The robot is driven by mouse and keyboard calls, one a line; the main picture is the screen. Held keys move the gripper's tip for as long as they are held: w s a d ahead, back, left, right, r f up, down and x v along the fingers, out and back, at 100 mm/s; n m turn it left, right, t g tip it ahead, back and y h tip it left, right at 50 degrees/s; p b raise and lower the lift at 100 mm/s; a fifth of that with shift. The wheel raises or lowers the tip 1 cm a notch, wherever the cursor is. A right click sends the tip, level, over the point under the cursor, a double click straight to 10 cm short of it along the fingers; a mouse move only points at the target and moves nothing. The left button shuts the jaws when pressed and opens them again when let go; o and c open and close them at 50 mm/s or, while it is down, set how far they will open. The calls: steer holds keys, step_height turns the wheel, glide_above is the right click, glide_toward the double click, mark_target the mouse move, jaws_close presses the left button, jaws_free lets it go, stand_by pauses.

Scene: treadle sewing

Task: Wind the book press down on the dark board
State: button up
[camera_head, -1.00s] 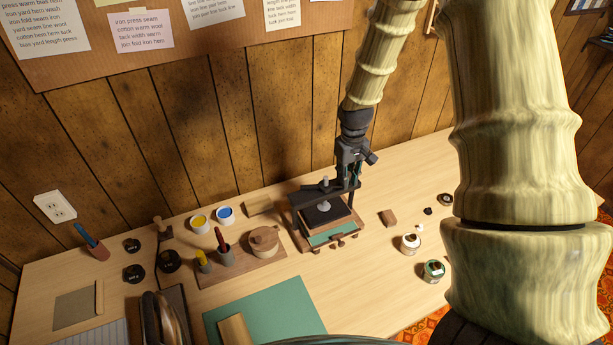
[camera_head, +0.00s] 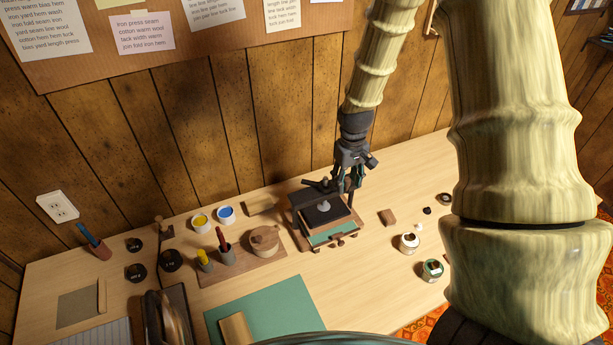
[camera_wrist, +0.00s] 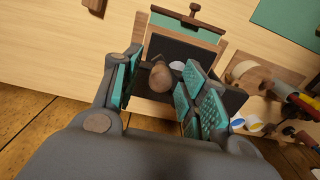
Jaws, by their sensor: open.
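The book press (camera_head: 294,221) stands on the table in the middle of the head view, with a wooden base, a dark top beam and a pale screw foot. The dark board (camera_head: 331,214) lies flat in it, above a green piece (camera_head: 333,232); it also shows in the wrist view (camera_wrist: 200,53). My gripper (camera_head: 343,184) is open at the top of the press. In the wrist view, a round wooden knob (camera_wrist: 162,78) sits between its teal-padded fingers (camera_wrist: 158,92). I cannot tell whether the pads touch the knob. The gripper hides part of the beam.
The panelled wall (camera_head: 250,120) rises close behind.

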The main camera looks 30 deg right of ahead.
steer(key=shift+r+p, duration=2.2)
steer(key=shift+r, duration=0.95)
steer(key=shift+f, duration=0.1)
